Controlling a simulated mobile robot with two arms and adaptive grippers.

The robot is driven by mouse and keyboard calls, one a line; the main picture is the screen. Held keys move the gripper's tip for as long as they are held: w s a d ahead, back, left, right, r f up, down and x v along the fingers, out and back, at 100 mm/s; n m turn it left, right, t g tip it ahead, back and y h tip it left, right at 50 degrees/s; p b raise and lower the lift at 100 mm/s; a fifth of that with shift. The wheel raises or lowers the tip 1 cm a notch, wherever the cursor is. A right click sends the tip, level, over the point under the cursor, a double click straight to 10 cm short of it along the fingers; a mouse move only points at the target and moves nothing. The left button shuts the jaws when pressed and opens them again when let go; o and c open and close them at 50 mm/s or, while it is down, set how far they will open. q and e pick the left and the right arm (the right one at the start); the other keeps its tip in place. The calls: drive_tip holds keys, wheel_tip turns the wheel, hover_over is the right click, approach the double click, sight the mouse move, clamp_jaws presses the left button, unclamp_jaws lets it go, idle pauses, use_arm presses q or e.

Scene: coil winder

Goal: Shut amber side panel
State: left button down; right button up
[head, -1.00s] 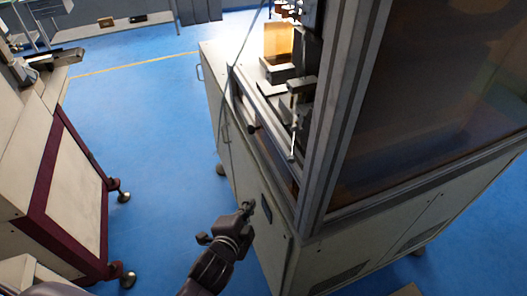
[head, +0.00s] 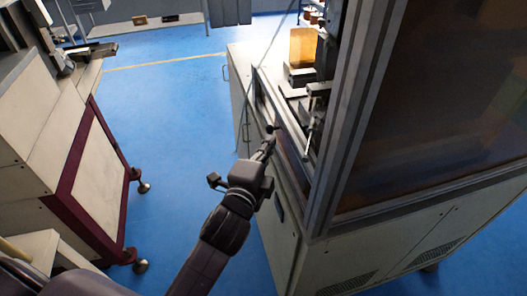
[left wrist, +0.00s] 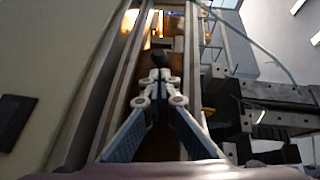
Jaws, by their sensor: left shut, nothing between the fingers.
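The coil winder's near side has an open bay. Along it runs a narrow brown-amber panel (head: 290,152) in a grey metal frame, seen at a steep angle. A small black knob (head: 270,128) sticks out at the frame's edge. My left gripper (head: 268,146) is shut and empty, its tips just below the knob; I cannot tell whether they touch it. In the left wrist view my left gripper (left wrist: 158,78) points along the brown strip between two grey rails, with a dark round knob (left wrist: 158,61) at its tips. My right gripper is not in view.
A large amber-tinted window (head: 440,110) in a grey frame faces right, above the cream base cabinet (head: 340,262). Inside the bay stand dark fixtures and a bright amber plate (head: 303,46). A cream-and-maroon machine (head: 95,180) stands left. Blue floor (head: 170,110) lies free between them.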

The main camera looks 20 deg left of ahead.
use_arm(q)
drive_tip(key=shift+w+f, duration=0.1)
drive_tip(key=shift+w, duration=1.2)
drive_tip(key=w+a+p, duration=0.2)
drive_tip(key=w+a, duration=0.8)
drive_tip(key=w, duration=0.5)
drive_tip(key=shift+w+a, duration=0.15)
drive_tip(key=shift+a, duration=0.15)
